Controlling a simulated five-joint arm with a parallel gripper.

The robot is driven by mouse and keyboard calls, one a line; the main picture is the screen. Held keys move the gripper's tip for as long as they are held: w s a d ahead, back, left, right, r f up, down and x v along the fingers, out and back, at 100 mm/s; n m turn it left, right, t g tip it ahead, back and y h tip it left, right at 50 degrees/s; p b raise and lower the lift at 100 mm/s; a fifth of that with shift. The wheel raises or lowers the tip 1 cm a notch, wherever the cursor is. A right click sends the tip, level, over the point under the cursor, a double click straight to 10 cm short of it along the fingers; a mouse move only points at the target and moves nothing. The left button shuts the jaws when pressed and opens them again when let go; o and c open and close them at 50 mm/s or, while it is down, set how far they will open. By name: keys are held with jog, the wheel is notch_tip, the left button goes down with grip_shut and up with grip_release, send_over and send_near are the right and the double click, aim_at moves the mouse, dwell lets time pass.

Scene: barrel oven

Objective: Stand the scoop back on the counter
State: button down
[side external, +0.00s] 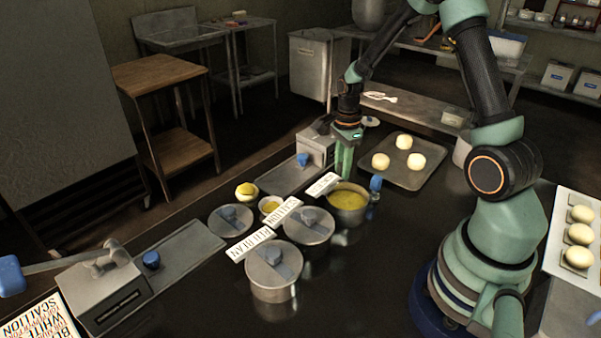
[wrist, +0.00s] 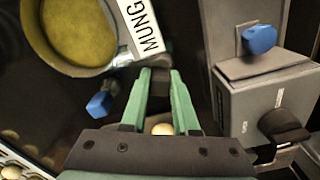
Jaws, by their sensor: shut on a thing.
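My gripper (side external: 345,161) points down just behind and left of the open pot of yellow filling (side external: 347,203). In the wrist view its green fingers (wrist: 160,78) are closed on a small dark piece (wrist: 160,84), which I take to be the scoop's handle. The scoop's bowl and lower end cannot be made out in either view. The dark counter (side external: 375,255) lies below. The pot also shows at the upper left of the wrist view, with a white MUNG label (wrist: 143,28) beside it.
A blue block (side external: 376,183) is at the pot's right side. A grey box (side external: 316,147) with a blue knob stands left of my gripper. A tray with buns (side external: 420,178) is to the right. Lidded pots (side external: 273,268) stand in front.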

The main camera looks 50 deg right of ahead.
jog(key=c, duration=0.6)
grip_release()
notch_tip(320, 180, up, 12)
jog(key=s+a+r+n+t, duration=0.2)
jog(key=s+a+r+n, duration=0.2)
jog(key=a+n, duration=0.4)
jog(key=s+a+r+n+t, duration=0.3)
jog(key=a+n, duration=0.4)
jog(key=n, duration=0.7)
notch_tip(320, 180, up, 2)
jog(key=shift+s+a+r+n+t, duration=0.3)
jog(key=shift+s+a, duration=0.1)
jog(key=shift+s, duration=0.3)
